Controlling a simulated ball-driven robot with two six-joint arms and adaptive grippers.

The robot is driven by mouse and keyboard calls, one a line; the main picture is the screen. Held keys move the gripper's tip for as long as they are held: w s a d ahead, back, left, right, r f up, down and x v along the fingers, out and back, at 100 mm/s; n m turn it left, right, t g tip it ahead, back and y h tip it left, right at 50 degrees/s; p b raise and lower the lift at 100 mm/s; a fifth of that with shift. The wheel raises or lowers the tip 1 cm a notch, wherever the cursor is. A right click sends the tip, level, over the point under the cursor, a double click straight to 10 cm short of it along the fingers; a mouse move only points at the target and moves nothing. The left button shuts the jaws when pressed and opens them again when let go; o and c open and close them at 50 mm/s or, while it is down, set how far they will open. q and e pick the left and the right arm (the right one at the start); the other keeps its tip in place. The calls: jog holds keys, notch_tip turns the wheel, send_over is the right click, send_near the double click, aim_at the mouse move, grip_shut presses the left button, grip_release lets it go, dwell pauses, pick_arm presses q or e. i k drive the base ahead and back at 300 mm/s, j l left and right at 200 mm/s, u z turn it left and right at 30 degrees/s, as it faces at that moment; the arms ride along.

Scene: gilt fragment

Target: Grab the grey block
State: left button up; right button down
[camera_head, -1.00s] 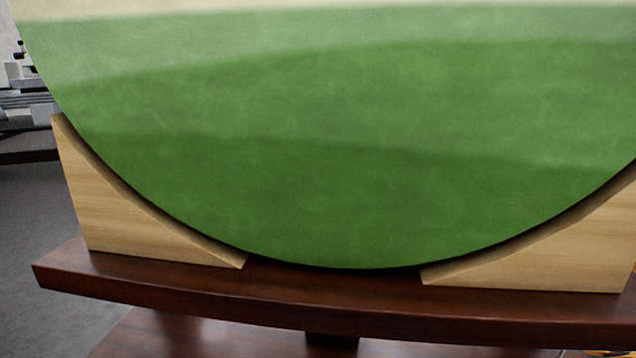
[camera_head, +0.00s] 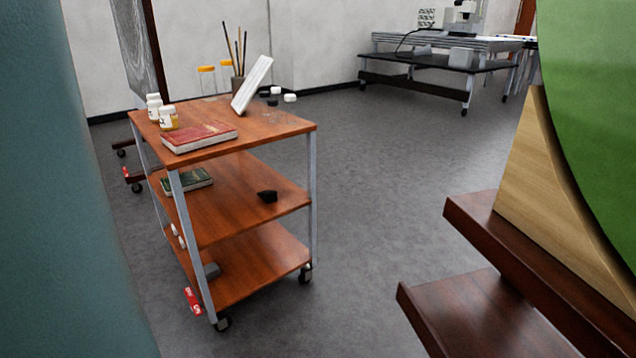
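A small grey thing (camera_head: 211,270), block-like but too small to make out fully, lies on the bottom shelf of a wooden cart (camera_head: 278,264), near its left side and partly behind a cart leg. A larger grey box-like shape (camera_head: 463,55) is on the machine bench at the back. I cannot tell which is the grey block. Neither of my grippers is in view.
The cart's top holds a red book (camera_head: 199,137), jars, brushes and a white tablet (camera_head: 252,84). A dark wooden stand (camera_head: 490,300) with a green disc (camera_head: 598,110) fills the right. A teal surface (camera_head: 95,200) blocks the left edge. Grey floor (camera_head: 385,200) is open between.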

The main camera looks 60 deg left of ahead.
aim_at(212, 270)
jog(key=u, duration=2.65)
